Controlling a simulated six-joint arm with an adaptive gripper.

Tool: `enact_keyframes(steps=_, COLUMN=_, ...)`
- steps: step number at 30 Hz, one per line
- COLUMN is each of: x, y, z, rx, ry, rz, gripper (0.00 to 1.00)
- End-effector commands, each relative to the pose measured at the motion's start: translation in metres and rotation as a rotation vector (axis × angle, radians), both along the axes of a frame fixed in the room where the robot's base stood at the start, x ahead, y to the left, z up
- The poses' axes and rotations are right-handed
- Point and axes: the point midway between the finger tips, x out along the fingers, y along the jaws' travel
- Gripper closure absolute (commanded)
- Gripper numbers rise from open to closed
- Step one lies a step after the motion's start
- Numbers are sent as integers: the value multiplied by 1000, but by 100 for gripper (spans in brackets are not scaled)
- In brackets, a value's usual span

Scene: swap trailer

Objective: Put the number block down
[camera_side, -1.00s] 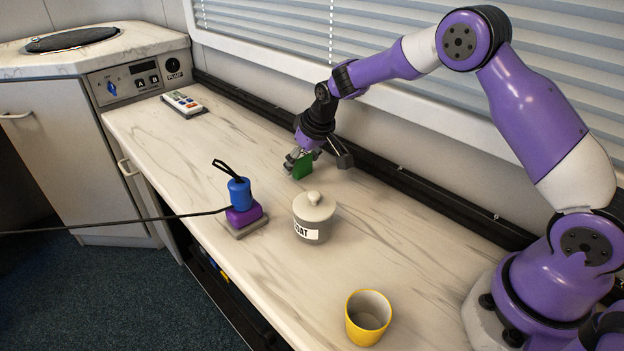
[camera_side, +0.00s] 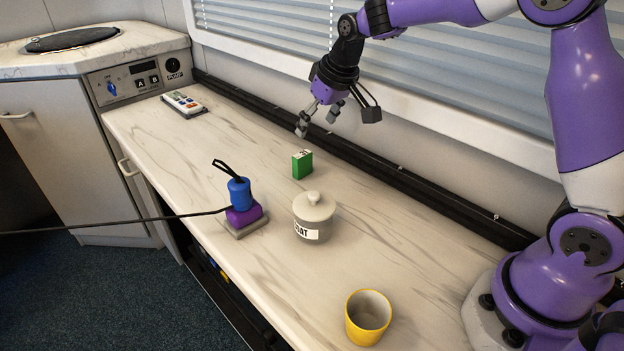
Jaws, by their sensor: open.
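The number block (camera_side: 302,165) is a small green block with a white marked patch on top. It stands upright on the marbled counter (camera_side: 410,262), behind the lidded grey pot. My gripper (camera_side: 316,127) is above the block and slightly to its right, open and empty. A clear gap shows between its fingers and the block.
A grey lidded pot (camera_side: 313,222) with a white label stands in front of the block. A yellow cup (camera_side: 368,316) stands at the front right. A remote (camera_side: 183,104) lies far left.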

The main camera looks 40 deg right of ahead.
Motion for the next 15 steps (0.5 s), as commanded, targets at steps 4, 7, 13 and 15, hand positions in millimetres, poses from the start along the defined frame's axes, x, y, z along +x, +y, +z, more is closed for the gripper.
enact_keyframes(steps=4, x=-21, y=5, z=23, rx=-2, ry=-14, rz=1, gripper=17)
enact_keyframes(steps=7, x=-55, y=12, z=45, rx=-3, ry=-29, rz=3, gripper=17)
enact_keyframes(steps=13, x=-146, y=24, z=68, rx=-3, ry=-65, rz=2, gripper=17)
enact_keyframes(steps=15, x=-173, y=27, z=67, rx=-3, ry=-76, rz=2, gripper=17)
